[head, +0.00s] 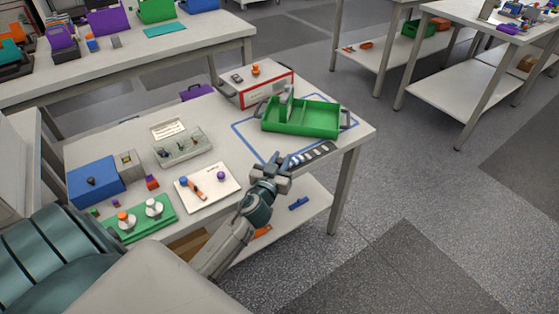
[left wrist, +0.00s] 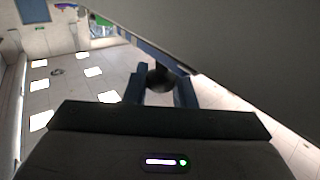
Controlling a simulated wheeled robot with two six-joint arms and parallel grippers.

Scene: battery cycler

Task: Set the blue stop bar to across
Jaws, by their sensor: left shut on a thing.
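My left gripper (head: 272,178) is at the front edge of the table, beside a dark strip (head: 312,155) with light marks. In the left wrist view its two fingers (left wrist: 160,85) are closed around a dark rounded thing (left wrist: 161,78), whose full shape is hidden. A small blue bar-like piece (head: 298,203) shows below the tabletop, right of the gripper, apparently on the lower shelf. I cannot tell whether it is the stop bar, and no other piece is clearly the stop bar. My right gripper is not in view.
A green tray (head: 336,125) stands behind the gripper, partly over a blue outline. A white board (head: 215,196) with an orange lever lies left of it. Open floor lies right.

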